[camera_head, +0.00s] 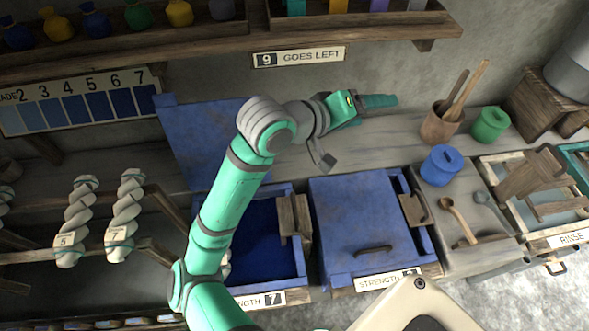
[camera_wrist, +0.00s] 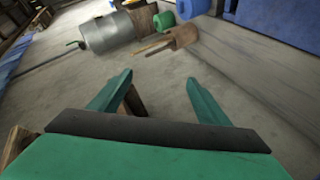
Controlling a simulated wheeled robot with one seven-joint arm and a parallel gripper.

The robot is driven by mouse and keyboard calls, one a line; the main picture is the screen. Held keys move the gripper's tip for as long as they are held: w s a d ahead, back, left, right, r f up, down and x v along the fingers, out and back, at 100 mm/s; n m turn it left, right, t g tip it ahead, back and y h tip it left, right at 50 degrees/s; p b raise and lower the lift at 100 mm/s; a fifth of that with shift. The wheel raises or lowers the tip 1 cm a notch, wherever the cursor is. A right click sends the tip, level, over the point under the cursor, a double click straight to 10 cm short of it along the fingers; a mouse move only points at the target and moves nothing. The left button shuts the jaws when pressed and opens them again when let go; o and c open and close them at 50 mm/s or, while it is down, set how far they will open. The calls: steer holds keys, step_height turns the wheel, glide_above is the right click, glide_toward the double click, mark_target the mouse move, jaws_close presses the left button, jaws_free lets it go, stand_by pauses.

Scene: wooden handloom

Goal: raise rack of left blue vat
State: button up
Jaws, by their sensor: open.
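The left blue vat (camera_head: 298,262) stands open with dark blue liquid inside, and its blue lid (camera_head: 205,140) is raised behind it. A wooden block (camera_head: 292,217) sits at the vat's right side; I cannot tell whether it belongs to the rack. My arm crosses in front of the vat's left part and hides much of the inside. A bit of something pale shows beside the arm there. My gripper (camera_head: 382,101) is open, above the back bench, up and right of the left vat. Its two green fingers (camera_wrist: 158,88) are apart and empty in the wrist view.
The right blue vat (camera_head: 360,225) is closed by its lid. A blue pot (camera_head: 441,166), a green pot (camera_head: 490,125) and a wooden cup (camera_head: 440,127) with utensils stand to the right. White twisted skeins (camera_head: 126,205) hang at left. A shelf (camera_head: 360,25) runs above.

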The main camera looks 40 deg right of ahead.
steer(key=s+a+f+y, duration=0.1)
steer(key=a+f+y, duration=0.3)
steer(key=y, duration=0.1)
steer(key=n+t+y, duration=0.1)
steer(key=t+y, duration=0.1)
steer(key=y, duration=0.6)
glide_above(295, 206)
step_height(295, 206, down, 3)
step_height(295, 206, down, 16)
steer(key=shift+f, duration=0.25)
steer(key=shift+f, duration=0.3)
steer(key=shift+c, duration=0.6)
jaws_close()
steer(key=shift+w+r, duration=0.1)
steer(key=shift+r, duration=4.1)
steer(key=shift+o, duration=1.6)
jaws_free()
